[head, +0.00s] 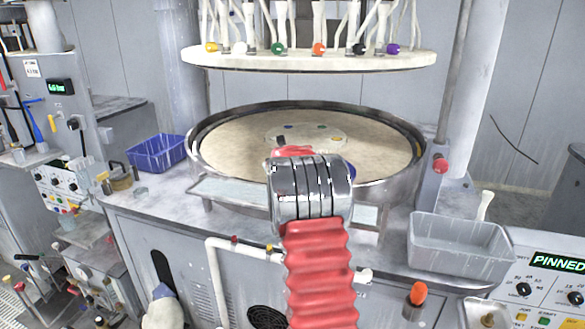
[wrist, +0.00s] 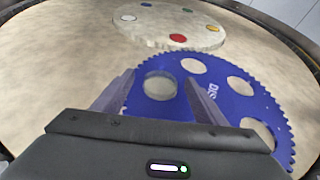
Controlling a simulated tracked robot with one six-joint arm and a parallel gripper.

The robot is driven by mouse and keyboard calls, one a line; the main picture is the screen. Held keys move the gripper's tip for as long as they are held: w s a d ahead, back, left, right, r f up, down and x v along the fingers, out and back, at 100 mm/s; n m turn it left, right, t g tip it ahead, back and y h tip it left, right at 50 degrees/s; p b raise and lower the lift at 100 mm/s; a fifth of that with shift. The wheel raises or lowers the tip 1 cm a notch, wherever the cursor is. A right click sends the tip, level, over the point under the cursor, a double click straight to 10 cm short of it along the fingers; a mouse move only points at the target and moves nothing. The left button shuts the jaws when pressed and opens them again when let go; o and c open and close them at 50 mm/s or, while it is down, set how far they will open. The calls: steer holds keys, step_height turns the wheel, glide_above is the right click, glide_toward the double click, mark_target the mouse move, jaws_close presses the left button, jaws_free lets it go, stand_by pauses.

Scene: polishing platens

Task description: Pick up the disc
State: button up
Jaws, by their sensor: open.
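In the wrist view a flat blue toothed wheel (wrist: 245,108) with round holes and partly hidden white lettering starting "DIS" lies on the beige platen (wrist: 60,60). A greyish round disc (wrist: 158,87) shows in its near left hole, greyer than the other holes. My gripper (wrist: 160,77) is open and empty, with one finger on each side of this grey disc in the picture. I cannot tell whether the fingertips touch the wheel. In the head view my arm hides the gripper and most of the wheel; a blue sliver (head: 351,172) shows at its right.
A pale round plate (wrist: 165,28) with coloured spots lies beyond the wheel. The platen has a raised metal rim (head: 408,180). An upper plate (head: 310,60) with coloured knobs hangs above. A blue basket (head: 158,153) stands left, a grey tray (head: 458,245) right.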

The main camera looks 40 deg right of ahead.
steer(key=shift+s+f, duration=0.1)
steer(key=shift+f, duration=0.65)
steer(key=shift+c, duration=0.2)
steer(key=shift+a, duration=0.15)
steer(key=c, duration=1.2)
steer(key=shift+r, duration=4)
steer(key=s+a, duration=0.3)
steer(key=a, duration=0.1)
steer(key=s+a, duration=0.4)
steer(key=a, duration=0.1)
steer(key=s+a, duration=0.4)
steer(key=a, duration=0.1)
steer(key=shift+d, duration=0.1)
